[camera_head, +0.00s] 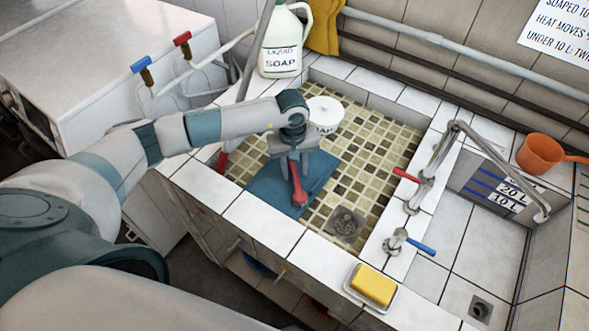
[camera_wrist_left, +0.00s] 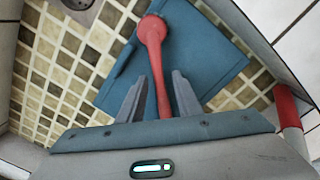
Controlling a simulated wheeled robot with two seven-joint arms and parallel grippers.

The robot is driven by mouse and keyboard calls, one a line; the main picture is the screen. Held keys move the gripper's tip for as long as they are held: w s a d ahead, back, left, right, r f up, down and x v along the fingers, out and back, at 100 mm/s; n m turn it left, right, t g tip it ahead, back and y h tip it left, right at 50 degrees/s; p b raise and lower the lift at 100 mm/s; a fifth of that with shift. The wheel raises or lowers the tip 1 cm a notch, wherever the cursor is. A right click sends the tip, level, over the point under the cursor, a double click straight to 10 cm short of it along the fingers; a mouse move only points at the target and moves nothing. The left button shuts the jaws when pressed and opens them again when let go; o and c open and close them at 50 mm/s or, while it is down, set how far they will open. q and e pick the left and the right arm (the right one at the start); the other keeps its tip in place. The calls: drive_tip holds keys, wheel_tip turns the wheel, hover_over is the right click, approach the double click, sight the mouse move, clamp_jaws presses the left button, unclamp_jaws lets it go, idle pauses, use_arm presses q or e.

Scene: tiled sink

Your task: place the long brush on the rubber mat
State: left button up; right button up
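A red long-handled brush (camera_head: 298,188) with a rounded head shows over the blue rubber mat (camera_head: 262,183) on the sink floor. In the left wrist view the brush (camera_wrist_left: 154,45) has its head near the mat's (camera_wrist_left: 205,50) edge, and its handle runs back toward my palm. I cannot tell whether the brush rests fully on the mat. My left gripper (camera_head: 293,173) is above the mat. In the wrist view its two fingers (camera_wrist_left: 160,88) stand on either side of the handle, with gaps showing. The handle's rear end is hidden by the gripper. My right gripper is not in view.
A grey pole with a red end (camera_head: 222,160) leans at the left. The drain (camera_head: 344,223), taps (camera_head: 412,242) and yellow soap (camera_head: 373,285) lie to the right.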

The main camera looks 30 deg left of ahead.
sight(293, 174)
use_arm(q)
drive_tip(key=shift+r, duration=0.1)
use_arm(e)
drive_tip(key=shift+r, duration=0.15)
